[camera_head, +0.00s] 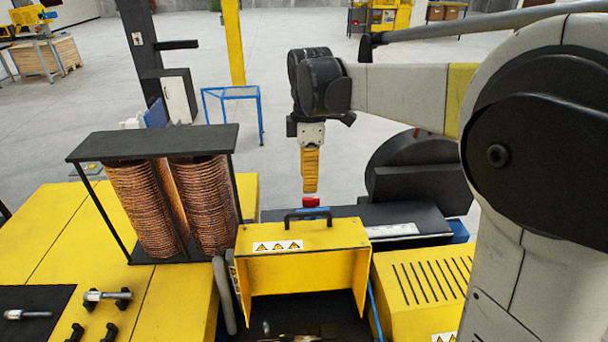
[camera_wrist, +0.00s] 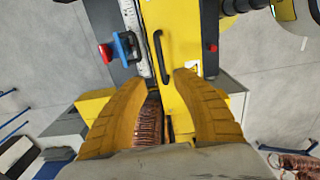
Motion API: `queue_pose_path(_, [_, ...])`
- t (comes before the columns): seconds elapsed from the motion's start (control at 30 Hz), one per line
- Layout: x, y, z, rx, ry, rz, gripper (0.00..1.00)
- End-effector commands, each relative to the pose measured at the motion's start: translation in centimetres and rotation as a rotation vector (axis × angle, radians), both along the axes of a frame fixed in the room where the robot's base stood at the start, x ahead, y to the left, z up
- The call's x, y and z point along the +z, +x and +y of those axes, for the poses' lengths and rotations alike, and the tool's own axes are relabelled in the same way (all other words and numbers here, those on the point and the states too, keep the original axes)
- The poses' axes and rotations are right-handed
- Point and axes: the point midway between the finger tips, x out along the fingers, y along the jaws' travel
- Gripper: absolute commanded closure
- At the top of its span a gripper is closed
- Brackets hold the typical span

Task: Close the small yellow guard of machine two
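The small yellow guard (camera_head: 300,270) is in the lower middle of the head view, with warning labels and side panels. It looks raised, its hollow inner side facing the camera and the dark machine bed visible below. A black handle (camera_head: 307,214) is on its top edge. My gripper (camera_head: 310,188) points down above and behind the handle, apart from it. In the wrist view the two yellow fingers are spread with nothing held between them (camera_wrist: 160,82). The handle (camera_wrist: 160,57) shows just beyond the fingertips, and the yellow guard panel (camera_wrist: 178,45) lies beside it.
A red button (camera_wrist: 105,53) and a blue part (camera_wrist: 126,48) lie left of the handle in the wrist view. Copper coils (camera_head: 205,200) under a black frame (camera_head: 150,144) stand left of the guard. A slotted yellow housing (camera_head: 425,285) is at its right.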

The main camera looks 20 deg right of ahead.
Motion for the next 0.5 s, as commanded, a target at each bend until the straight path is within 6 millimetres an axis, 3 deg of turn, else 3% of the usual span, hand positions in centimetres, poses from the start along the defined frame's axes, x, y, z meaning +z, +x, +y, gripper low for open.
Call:
queue_pose_path(0.17, [-2.0,0.2,0.0,0.008,-0.001,0.003,0.66])
queue_pose_path(0.5, [-8.5,0.3,0.0,0.005,0.0,0.002,0.66])
